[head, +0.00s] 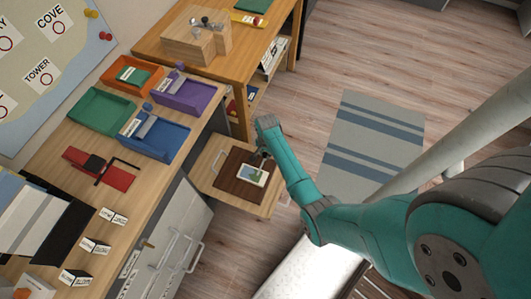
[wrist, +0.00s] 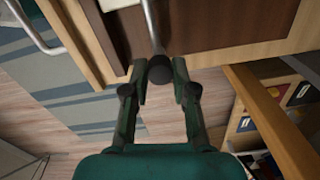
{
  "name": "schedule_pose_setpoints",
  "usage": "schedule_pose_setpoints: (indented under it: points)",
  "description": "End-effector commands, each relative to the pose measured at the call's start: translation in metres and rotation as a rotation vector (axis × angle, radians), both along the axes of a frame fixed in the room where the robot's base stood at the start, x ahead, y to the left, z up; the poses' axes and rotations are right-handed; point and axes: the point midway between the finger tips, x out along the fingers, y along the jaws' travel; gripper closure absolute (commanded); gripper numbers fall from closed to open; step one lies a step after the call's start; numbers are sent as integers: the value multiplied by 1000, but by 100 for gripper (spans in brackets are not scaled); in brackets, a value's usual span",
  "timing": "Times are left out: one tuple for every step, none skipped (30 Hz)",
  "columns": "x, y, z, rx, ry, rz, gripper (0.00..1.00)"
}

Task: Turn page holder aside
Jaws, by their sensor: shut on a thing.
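The page holder looks to be the dark brown board (head: 233,186) with a picture card (head: 254,175) on it, over a light wooden panel (head: 204,166) beside the desk. In the wrist view the brown board (wrist: 200,20) shows at the top, with a metal rod (wrist: 153,25) ending in a dark round knob (wrist: 160,70). My gripper (wrist: 160,82) is shut on this knob, one finger on each side. In the head view my gripper (head: 263,155) is at the board's far edge, and its fingertips are partly hidden by my arm.
The desk (head: 140,185) at left carries green (head: 98,112), orange (head: 138,77), purple (head: 188,95) and blue (head: 155,136) trays, a red item (head: 100,168) and label blocks. A wooden shelf unit (head: 245,75) stands beyond. Floor with a striped rug (head: 372,142) is open at right.

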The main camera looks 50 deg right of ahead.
Motion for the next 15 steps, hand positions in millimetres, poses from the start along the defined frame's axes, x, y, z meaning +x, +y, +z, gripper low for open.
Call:
schedule_pose_setpoints:
  points:
    - [0,0,0,0,0,-2,100]
    - [0,0,0,0,0,-4,100]
    - [0,0,0,0,0,-8,100]
    - [0,0,0,0,0,-13,100]
    - [0,0,0,0,0,-19,100]
    - [0,0,0,0,0,-29,100]
    - [0,0,0,0,1,-38,100]
    - [0,0,0,0,1,-50,100]
    - [0,0,0,0,1,-67,100]
    - [0,0,0,-1,1,-82,100]
    - [0,0,0,0,1,-99,100]
    - [0,0,0,-1,1,-125,100]
    - [0,0,0,0,1,-145,100]
    - [-1,0,0,0,1,-167,100]
    - [-1,0,0,0,1,-199,100]
